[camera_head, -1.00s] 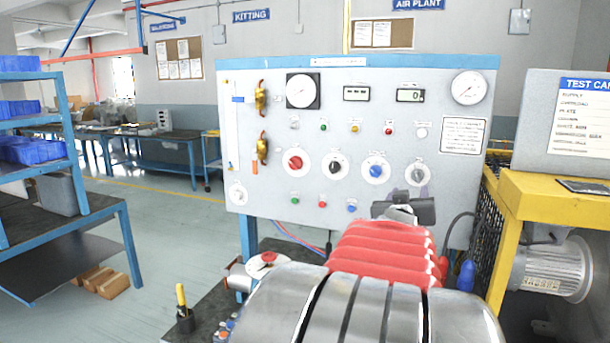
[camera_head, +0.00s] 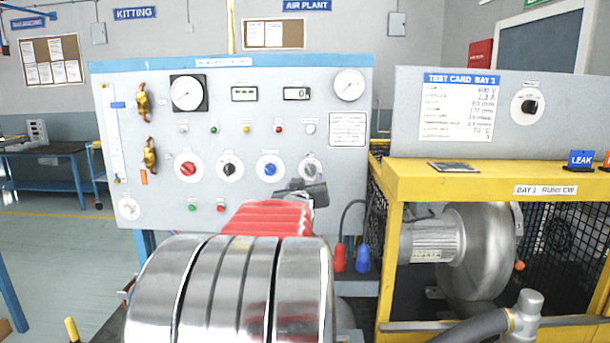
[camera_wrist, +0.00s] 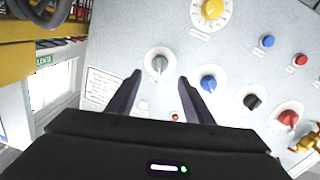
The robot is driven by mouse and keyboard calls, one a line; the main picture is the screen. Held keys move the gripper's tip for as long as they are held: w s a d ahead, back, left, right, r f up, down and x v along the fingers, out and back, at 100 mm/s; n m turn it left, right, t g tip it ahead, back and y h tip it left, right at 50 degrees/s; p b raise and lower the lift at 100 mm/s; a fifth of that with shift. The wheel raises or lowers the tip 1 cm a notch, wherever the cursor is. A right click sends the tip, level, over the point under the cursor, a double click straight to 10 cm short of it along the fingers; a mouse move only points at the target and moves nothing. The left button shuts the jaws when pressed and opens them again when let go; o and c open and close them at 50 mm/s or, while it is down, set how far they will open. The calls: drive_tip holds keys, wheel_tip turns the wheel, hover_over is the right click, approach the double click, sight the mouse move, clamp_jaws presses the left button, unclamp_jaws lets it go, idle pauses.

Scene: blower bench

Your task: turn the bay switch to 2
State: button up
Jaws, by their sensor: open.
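The grey pointer knob (camera_head: 311,168) is the rightmost in the row of knobs on the panel; it also shows in the wrist view (camera_wrist: 160,62). My gripper (camera_head: 302,188) is just below it in the head view. In the wrist view my open, empty gripper (camera_wrist: 159,76) has its fingers on either side of this knob, with no clear contact. A black knob on a white disc (camera_head: 529,106) sits beside the test card at right. Labels are too small to tell which is the bay switch.
Blue (camera_head: 270,169), black (camera_head: 230,170) and red (camera_head: 188,168) knobs line the panel left of the grey one. A yellow frame (camera_head: 480,178) with a blower (camera_head: 478,240) stands at right. Red and blue plugs (camera_head: 362,258) hang between. Floor is open at left.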

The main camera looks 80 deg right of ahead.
sight(310, 172)
drive_tip(key=shift+w+d, duration=0.2)
drive_tip(key=shift+d, duration=1.25)
drive_tip(key=shift+w+d, duration=0.2)
drive_tip(key=shift+d, duration=1.25)
drive_tip(key=shift+w+d, duration=0.2)
drive_tip(key=shift+d, duration=1.25)
drive_tip(key=c, duration=1)
